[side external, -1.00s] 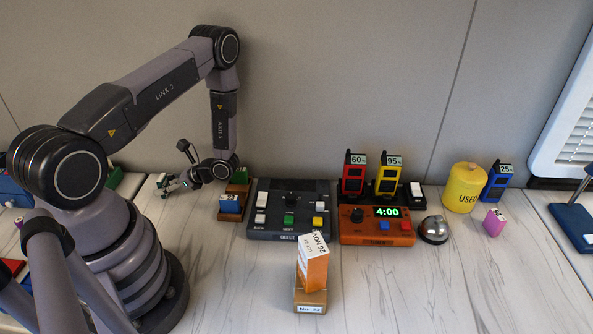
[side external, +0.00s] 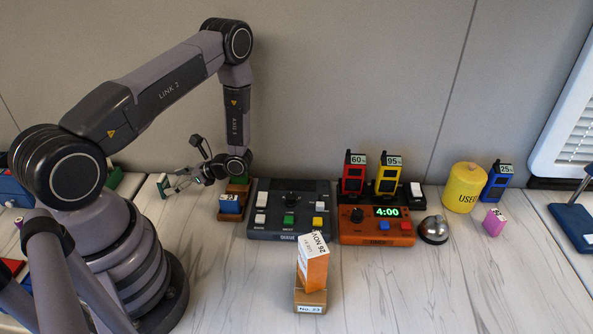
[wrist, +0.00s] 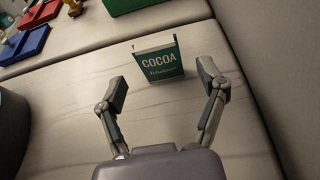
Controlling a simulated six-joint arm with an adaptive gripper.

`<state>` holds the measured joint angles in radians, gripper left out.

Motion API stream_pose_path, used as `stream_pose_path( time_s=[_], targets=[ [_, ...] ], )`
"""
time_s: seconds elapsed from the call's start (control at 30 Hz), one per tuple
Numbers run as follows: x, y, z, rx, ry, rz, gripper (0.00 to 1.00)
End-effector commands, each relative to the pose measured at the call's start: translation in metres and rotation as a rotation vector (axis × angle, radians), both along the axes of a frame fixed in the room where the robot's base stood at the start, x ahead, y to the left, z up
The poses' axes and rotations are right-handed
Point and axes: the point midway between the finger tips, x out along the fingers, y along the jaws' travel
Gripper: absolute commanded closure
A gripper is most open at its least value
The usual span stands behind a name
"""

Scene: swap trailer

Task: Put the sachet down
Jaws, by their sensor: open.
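The sachet is a dark green packet marked COCOA (wrist: 160,64). It stands upright on the light worktop in the wrist view, just beyond my fingertips. In the side view it is a small green shape (side external: 163,187) at the left, near the back wall. My gripper (wrist: 163,84) is open, with its fingers spread wide and nothing between them. A stretch of bare worktop shows between it and the sachet. In the side view my gripper (side external: 183,180) is low over the worktop, to the right of the sachet.
A dark button console (side external: 290,228) and an orange unit reading 4:00 (side external: 376,230) stand to the right. A small blue block on a wooden stand (side external: 231,204) is close to my wrist. An orange box in a holder (side external: 313,272) stands in front. Worktop around the sachet is clear.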

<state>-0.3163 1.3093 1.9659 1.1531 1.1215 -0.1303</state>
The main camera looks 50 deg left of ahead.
Motion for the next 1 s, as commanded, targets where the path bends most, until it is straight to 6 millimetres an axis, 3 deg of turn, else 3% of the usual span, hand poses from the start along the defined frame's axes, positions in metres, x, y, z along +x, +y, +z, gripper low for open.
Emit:
stream_pose_path(
  time_s=[0.23, 0.47, 0.57, 0.67, 0.8, 1.0],
  targets=[
    [0.037, -0.035, 0.02, 0.001, -0.005, -0.004, 0.28],
    [0.053, -0.051, 0.032, 0.001, -0.008, 0.0, 0.28],
    [0.061, -0.056, 0.049, -0.001, -0.053, 0.021, 0.28],
    [0.072, -0.066, 0.084, -0.006, -0.158, 0.068, 0.28],
    [0.082, -0.088, 0.153, -0.036, -0.374, 0.162, 0.28],
    [0.071, -0.126, 0.243, -0.121, -0.696, 0.294, 0.28]
  ],
)
